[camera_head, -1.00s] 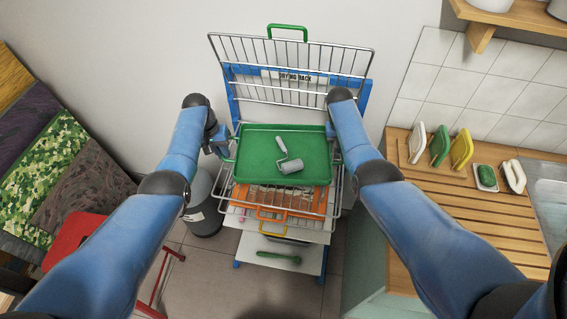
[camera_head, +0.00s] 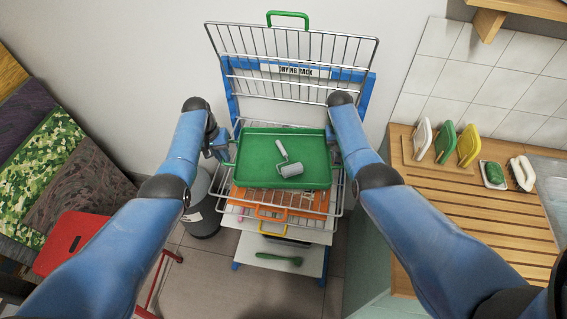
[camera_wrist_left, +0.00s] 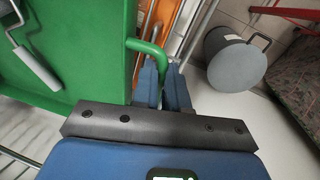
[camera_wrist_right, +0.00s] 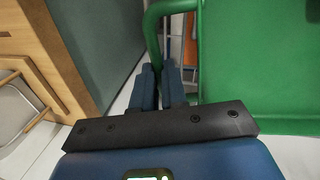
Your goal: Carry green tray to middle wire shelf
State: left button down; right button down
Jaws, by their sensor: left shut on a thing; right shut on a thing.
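The green tray (camera_head: 255,160) is level in front of the drying rack in the head view, above a wire shelf (camera_head: 335,200). A grey paint roller (camera_head: 290,170) lies on the tray. My left gripper (camera_head: 226,158) is at the tray's left side; the left wrist view shows its fingers (camera_wrist_left: 165,85) shut on the green handle (camera_wrist_left: 150,48). My right gripper is at the tray's right side, mostly hidden behind my arm in the head view. In the right wrist view its fingers (camera_wrist_right: 162,85) are shut on the other green handle (camera_wrist_right: 150,25).
A raised wire shelf (camera_head: 300,95) with a green handle stands tilted up behind the tray. An orange tray (camera_head: 310,203) lies below. A grey bin (camera_head: 203,215) stands left of the rack. A wooden counter (camera_head: 490,235) with brushes is at the right.

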pick_arm(q)
jog(key=shift+a+f, duration=0.1)
jog(key=shift+f, duration=0.3)
pick_arm(e)
jog(key=shift+d+f, duration=0.1)
jog(key=shift+f, duration=0.25)
pick_arm(q)
jog(key=c, duration=1.5)
grip_release()
jog(key=shift+r, duration=0.15)
pick_arm(e)
jog(key=c, duration=1.5)
grip_release()
jog(key=shift+r, duration=0.15)
pick_arm(q)
jog(key=o, duration=0.3)
pick_arm(e)
jog(key=o, duration=0.3)
pick_arm(q)
jog(key=shift+o, duration=0.2)
pick_arm(e)
jog(key=shift+o, duration=0.2)
pick_arm(q)
jog(key=shift+r, duration=0.15)
